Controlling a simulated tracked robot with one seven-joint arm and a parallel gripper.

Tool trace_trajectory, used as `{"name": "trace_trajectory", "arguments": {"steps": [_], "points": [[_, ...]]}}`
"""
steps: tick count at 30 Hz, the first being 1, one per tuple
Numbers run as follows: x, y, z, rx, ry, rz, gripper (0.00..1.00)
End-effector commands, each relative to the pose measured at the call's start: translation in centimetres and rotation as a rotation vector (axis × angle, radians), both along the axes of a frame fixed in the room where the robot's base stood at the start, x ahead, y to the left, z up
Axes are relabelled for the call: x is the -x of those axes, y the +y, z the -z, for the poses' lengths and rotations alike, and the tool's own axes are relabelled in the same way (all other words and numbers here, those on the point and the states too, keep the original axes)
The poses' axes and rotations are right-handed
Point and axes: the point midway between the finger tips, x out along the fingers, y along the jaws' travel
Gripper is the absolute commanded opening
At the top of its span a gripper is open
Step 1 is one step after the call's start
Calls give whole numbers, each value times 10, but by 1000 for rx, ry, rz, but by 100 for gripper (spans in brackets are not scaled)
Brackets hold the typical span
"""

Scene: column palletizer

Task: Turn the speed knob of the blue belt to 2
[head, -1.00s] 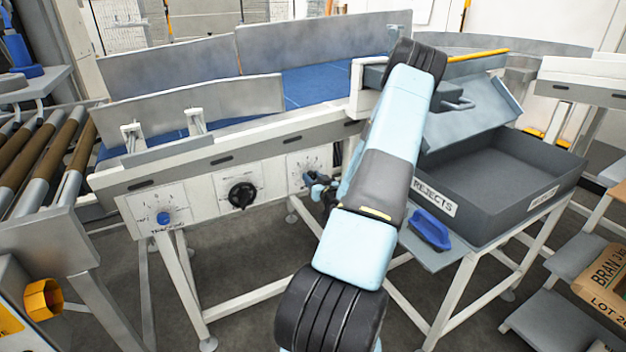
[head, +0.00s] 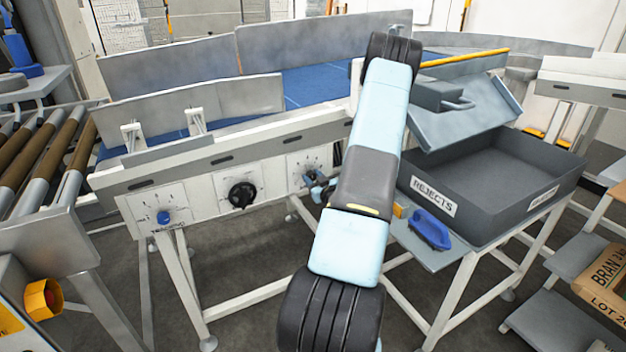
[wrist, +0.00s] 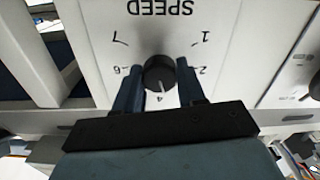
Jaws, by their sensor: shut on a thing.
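The black speed knob (wrist: 160,73) sits on a white plate with upside-down "SPEED" lettering in the wrist view. Numbers 1 and 2 are on the right, 6 and 7 on the left, and 4 is at the bottom. A light mark on the knob appears to face the 4. My gripper (wrist: 161,82) has a finger on each side of the knob and is shut on it. In the head view my gripper (head: 317,186) is at the rightmost dial plate (head: 306,161) under the blue belt (head: 318,84), hiding its knob.
A black knob (head: 242,194) and a blue knob (head: 164,217) sit on plates to the left. The grey rejects bin (head: 490,178) stands to the right, with a blue handled object (head: 430,230) in front. Rollers (head: 40,155) lie at far left.

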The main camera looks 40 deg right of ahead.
Motion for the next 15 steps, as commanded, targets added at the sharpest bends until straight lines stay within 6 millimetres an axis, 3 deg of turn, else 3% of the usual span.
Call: {"name": "trace_trajectory", "arguments": {"steps": [8,15], "points": [[0,0,0,-1,1,-1,64],[0,0,0,-1,1,-1,65]]}}
